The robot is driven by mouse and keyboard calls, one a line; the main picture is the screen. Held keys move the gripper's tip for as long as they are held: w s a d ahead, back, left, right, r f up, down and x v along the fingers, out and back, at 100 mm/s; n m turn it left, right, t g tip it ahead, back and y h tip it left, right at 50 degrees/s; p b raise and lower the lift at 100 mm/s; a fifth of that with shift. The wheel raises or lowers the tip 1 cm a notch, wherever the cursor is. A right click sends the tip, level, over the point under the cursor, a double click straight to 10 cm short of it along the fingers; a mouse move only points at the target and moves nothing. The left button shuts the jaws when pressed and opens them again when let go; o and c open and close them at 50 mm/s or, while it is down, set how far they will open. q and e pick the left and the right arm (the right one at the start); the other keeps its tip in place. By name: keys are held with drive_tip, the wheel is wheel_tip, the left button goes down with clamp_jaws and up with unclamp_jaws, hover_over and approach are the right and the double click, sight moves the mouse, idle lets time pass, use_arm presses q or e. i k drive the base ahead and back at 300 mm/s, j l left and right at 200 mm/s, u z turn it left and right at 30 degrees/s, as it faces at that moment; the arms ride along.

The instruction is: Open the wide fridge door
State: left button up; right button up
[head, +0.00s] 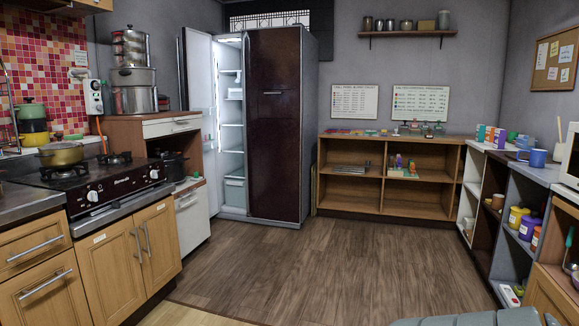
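The fridge (303,120) stands against the back wall, left of centre. Its wide door (273,140) is dark brown, glossy and appears closed. A small light bar (273,92) shows on its upper part. The narrow fridge door (198,85) on the left stands open and shows its white inner side. Lit white shelves and a pale bin (234,190) show in the open left part. What is behind the wide door is hidden. Neither of my grippers is in view.
Wooden floor (300,265) is clear before the fridge. A stove (90,185) and cabinets (125,255) line the left. A white-fronted cabinet (192,222) stands near the open narrow door. A low wooden shelf (350,190) is right of the fridge; more shelves (520,200) line the right.

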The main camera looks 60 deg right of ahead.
sight(273, 57)
drive_tip(key=i+l+z, duration=0.2)
drive_tip(key=l, duration=0.2)
drive_tip(key=l+z, duration=0.2)
drive_tip(key=l, duration=0.2)
drive_tip(key=i+l+z, duration=0.2)
drive_tip(key=l+z, duration=0.2)
drive_tip(key=i+l+z, duration=0.4)
drive_tip(key=l, duration=0.15)
drive_tip(key=i+l+z, duration=0.25)
drive_tip(key=z, duration=0.15)
drive_tip(key=i+l+z, duration=0.45)
drive_tip(key=i+z, duration=0.4)
drive_tip(key=i+j+z, duration=0.1)
drive_tip(key=i+z, duration=0.2)
drive_tip(key=i, duration=1.3)
drive_tip(key=i+z, duration=0.3)
drive_tip(key=i, duration=0.2)
drive_tip(key=i+z, duration=0.35)
drive_tip(key=i, duration=0.15)
drive_tip(key=i+j+z, duration=0.3)
drive_tip(key=i, duration=0.15)
drive_tip(key=i+z, duration=0.35)
